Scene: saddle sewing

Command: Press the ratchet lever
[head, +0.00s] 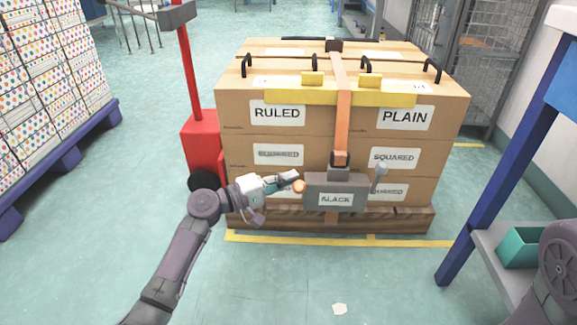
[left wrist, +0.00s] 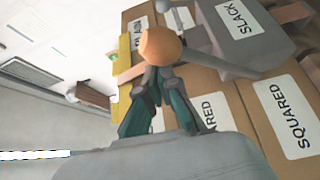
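The grey ratchet box (head: 316,185) with a SLACK label hangs on the front of the carton stack, at the lower end of an orange strap (head: 342,115). An orange ball knob (head: 299,187) sits at its left side. A grey handle with a round end (head: 380,170) stands up at its right side. My left gripper (head: 290,179) is at the knob. In the left wrist view, its fingertips (left wrist: 160,75) are close together right at the orange knob (left wrist: 160,45); whether they touch is unclear. My right gripper is out of view.
The carton stack (head: 240,105) stands on a wooden pallet (head: 400,222). A red pallet jack (head: 201,140) stands at its left. A blue-legged bench (head: 487,170) with a green bin (head: 520,246) is at the right. The floor in front is mostly clear.

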